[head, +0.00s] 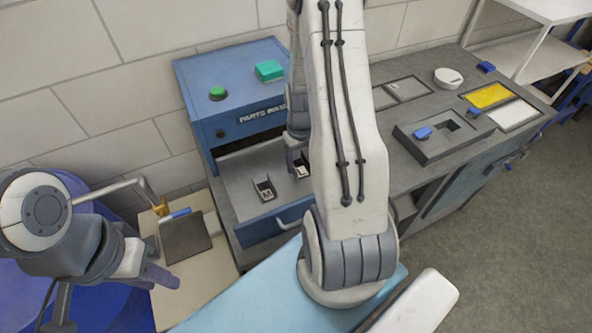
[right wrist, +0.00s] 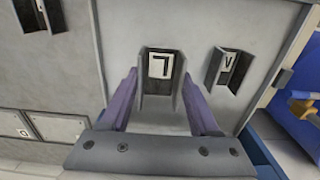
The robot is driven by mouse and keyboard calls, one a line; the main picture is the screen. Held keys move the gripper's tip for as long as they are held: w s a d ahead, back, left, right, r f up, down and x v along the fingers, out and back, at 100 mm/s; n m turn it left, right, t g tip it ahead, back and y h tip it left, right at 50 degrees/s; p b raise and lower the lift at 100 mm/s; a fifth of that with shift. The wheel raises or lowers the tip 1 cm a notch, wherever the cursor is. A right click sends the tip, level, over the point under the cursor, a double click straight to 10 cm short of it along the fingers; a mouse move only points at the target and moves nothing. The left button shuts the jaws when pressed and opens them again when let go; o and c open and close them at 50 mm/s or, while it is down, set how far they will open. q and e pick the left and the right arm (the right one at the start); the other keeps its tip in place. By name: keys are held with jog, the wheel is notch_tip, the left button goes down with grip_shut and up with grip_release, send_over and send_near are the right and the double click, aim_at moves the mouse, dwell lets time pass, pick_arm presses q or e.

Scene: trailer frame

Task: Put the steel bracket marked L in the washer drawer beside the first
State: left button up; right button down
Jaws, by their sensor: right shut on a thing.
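The steel bracket marked L (right wrist: 161,68) sits between the two purple fingers of my right gripper (right wrist: 159,80), which is shut on it; its label looks upside down in the right wrist view. In the head view this bracket (head: 302,170) is over the open washer drawer (head: 235,168), partly hidden by my right arm; whether it touches the drawer floor I cannot tell. The first bracket (head: 265,189) lies in the drawer to its left, apart from it; it also shows in the right wrist view (right wrist: 228,68) with a V-like mark. My left gripper (head: 163,277) is low at the left, empty.
The blue parts washer (head: 235,80) has a green button (head: 218,92) and a teal block (head: 269,70) on top. A grey bench (head: 440,90) to the right carries a dark fixture (head: 443,135) and trays. A dark plate (head: 186,237) lies near my left gripper.

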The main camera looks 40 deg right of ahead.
aim_at(300, 169)
notch_tip(300, 169, down, 4)
jog(key=shift+p, duration=0.4)
jog(key=shift+f, duration=0.3)
jog(key=shift+f, duration=0.15)
jog(key=shift+c, duration=0.6)
grip_release()
